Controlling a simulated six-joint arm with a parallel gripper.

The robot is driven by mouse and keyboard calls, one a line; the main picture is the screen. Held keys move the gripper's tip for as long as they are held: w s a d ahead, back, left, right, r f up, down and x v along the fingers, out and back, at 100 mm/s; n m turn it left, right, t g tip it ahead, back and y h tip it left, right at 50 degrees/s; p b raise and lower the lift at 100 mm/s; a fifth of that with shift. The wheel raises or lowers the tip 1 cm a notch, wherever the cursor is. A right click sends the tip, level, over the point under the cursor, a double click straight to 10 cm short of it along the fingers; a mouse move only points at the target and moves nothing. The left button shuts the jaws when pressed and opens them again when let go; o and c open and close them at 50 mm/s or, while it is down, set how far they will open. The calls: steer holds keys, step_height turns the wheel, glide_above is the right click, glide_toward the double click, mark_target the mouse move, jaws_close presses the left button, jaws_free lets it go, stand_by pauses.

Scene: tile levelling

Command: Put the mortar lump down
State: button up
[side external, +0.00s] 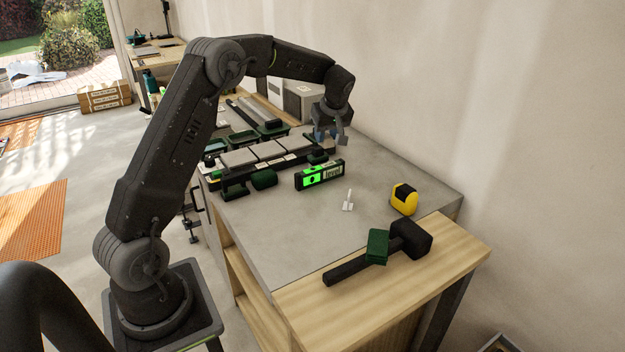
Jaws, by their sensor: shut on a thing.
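My gripper (328,137) is at the far right end of the row of tiles, low over the grey worktop, near the wall. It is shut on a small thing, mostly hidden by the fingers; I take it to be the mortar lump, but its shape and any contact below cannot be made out. Three grey tiles (270,150) lie in a row on a dark frame to the left of my gripper. A digital level (320,175) with a lit green face reading "level" stands in front of them.
Green bins (272,130) stand behind the tiles. A dark green tool (263,180) lies in front of them. A small white piece (348,201), a yellow tape measure (404,199), a black mallet (409,240) and a green block (378,245) are nearer. The worktop (290,230) is clear in front.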

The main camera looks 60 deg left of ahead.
steer(key=s+r, duration=0.3)
steer(key=s, duration=1.2)
steer(key=s+d+f+n, duration=0.1)
steer(key=s+d+f, duration=0.15)
steer(key=s, duration=0.55)
steer(key=s+d+f+n, duration=0.1)
steer(key=s+d, duration=0.2)
steer(key=s, duration=0.5)
steer(key=shift+g, duration=0.4)
steer(key=w+d+f, duration=0.4)
steer(key=w, duration=0.1)
steer(key=w+d+f, duration=0.2)
steer(key=w+d, duration=0.1)
steer(key=shift+f, duration=0.25)
steer(key=shift+w+f, duration=0.1)
steer(key=shift+f, duration=1.9)
steer(key=shift+f, duration=0.15)
steer(key=o, duration=1)
steer(key=shift+c, duration=0.2)
